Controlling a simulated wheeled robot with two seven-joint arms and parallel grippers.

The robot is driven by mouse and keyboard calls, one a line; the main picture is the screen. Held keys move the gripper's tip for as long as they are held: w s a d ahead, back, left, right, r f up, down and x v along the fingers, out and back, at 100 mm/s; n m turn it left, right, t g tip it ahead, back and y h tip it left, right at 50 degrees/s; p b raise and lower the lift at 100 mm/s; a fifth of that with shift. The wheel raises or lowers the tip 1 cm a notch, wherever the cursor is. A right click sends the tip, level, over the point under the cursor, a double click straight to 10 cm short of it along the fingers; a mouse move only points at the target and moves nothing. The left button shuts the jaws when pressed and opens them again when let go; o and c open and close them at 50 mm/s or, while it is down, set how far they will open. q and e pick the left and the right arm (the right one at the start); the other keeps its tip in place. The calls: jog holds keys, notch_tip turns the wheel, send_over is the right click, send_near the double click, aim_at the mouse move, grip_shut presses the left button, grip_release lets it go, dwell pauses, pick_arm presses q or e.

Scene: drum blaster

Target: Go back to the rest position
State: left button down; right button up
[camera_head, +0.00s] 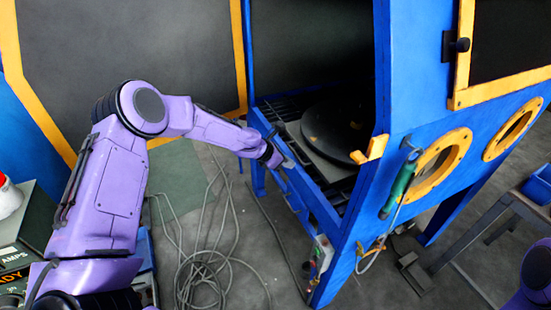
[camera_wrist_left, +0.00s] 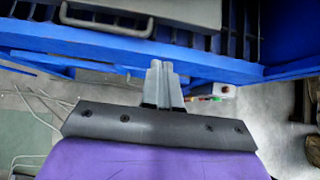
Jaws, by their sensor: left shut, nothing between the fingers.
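My left arm, purple, reaches in from the left in the head view. Its gripper (camera_head: 284,162) is at the front blue rail of the blaster cabinet (camera_head: 325,210), below the cabinet opening. In the left wrist view the two grey fingers (camera_wrist_left: 160,84) are together with nothing between them, and they overlap the blue rail (camera_wrist_left: 200,66) in the picture; whether they touch it I cannot tell. A purple part of my right arm shows at the lower right edge of the head view, but its gripper is out of view.
Inside the cabinet is a dark round turntable (camera_head: 335,130) over a slatted floor. A green-handled tool (camera_head: 398,190) hangs on the cabinet's front. Looped cables (camera_head: 205,270) lie on the floor. A metal stand (camera_head: 480,235) and a blue bin (camera_head: 540,184) are at the right.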

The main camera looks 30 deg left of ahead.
pick_arm(q)
jog(key=s+a+f+m+y+b, duration=0.1)
jog(key=s+a+f+m+y, duration=0.1)
jog(key=s+f+m+y, duration=0.4)
jog(key=s+a+f+m+y, duration=0.1)
jog(key=s+a+f+m, duration=0.2)
jog(key=s+f+m, duration=0.3)
jog(key=s+f+m+g+b, duration=0.1)
jog(key=s+f+m, duration=0.2)
jog(key=s, duration=0.7)
jog(key=s+d+f+m+g+y+b, duration=0.1)
jog(key=s+f+m, duration=0.2)
jog(key=s, duration=0.8)
jog(key=s+f+m+g+y, duration=0.1)
jog(key=s+f+m+g, duration=0.1)
jog(key=s, duration=0.8)
jog(key=shift+s+d+f+m+b, duration=0.15)
jog(key=shift+s+f+m+b, duration=0.2)
jog(key=shift+f+m, duration=0.45)
jog(key=shift+w+r, duration=0.15)
jog(key=shift+w, duration=0.05)
